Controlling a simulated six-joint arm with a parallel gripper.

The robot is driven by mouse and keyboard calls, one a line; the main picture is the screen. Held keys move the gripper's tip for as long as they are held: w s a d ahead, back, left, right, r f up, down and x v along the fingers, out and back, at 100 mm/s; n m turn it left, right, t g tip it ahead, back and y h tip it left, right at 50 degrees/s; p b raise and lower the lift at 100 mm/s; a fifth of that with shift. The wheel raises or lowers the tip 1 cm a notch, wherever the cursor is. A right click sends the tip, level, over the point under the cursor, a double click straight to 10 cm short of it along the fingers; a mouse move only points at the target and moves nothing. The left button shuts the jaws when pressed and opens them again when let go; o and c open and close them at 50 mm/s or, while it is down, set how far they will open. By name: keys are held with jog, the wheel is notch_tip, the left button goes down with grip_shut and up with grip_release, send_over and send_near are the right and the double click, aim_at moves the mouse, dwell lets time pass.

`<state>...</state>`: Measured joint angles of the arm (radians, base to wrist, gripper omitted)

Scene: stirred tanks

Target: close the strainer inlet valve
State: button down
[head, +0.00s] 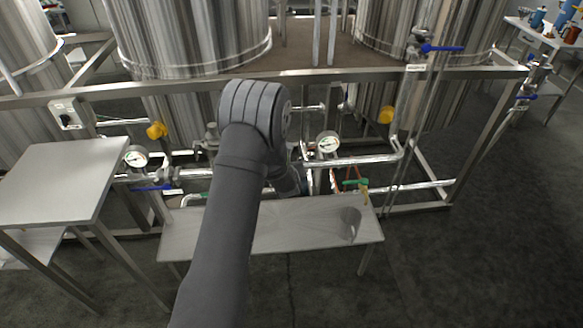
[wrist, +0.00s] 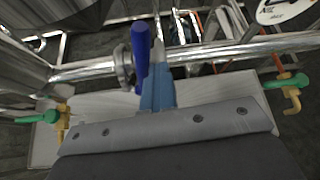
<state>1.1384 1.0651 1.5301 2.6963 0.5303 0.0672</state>
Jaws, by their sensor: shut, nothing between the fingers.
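A valve with a blue lever (wrist: 141,48) sits on a steel pipe in the wrist view. The lever lies across the line of the pipe there. I cannot read a label that names it as the strainer inlet valve. My gripper (wrist: 156,62) is shut and empty, its fingers just right of the lever and very close to it; I cannot tell if they touch. In the head view my arm hides the gripper and this valve. Another blue lever (head: 152,187) shows on the left pipe in the head view, lying roughly along the pipe.
A pressure gauge (head: 328,143) stands right of my arm, another gauge (head: 136,157) at left. Green-handled taps show on the left (wrist: 38,117) and right (wrist: 288,82). A low steel bench (head: 290,225) lies beneath. A steel frame rail (head: 330,76) crosses behind my arm.

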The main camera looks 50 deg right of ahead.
jog(key=shift+w+a+n, duration=0.3)
dwell(0.6)
